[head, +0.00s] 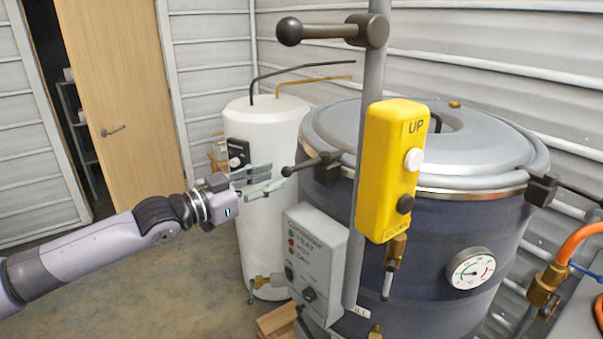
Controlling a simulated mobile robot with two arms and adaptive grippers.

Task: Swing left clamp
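The left clamp (327,168) is a dark block at the left side of the large vessel's rim. Its short handle points left and ends in a black ball (287,171). My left gripper (278,176) reaches in from the left, with its fingers parted and their tips close to the ball. I cannot tell whether they touch it. A second clamp (541,189) sits at the right side of the rim, its handle pointing right. The vessel's grey lid (480,150) is down on the dark blue vessel (440,230). My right gripper is not in view.
A grey post (369,75) with a ball-ended lever (290,31) and a yellow UP/DOWN control box (392,170) stands before the vessel. A grey switch box (315,262) is below the clamp. A white tank (275,130) stands behind my gripper. Floor at left is clear.

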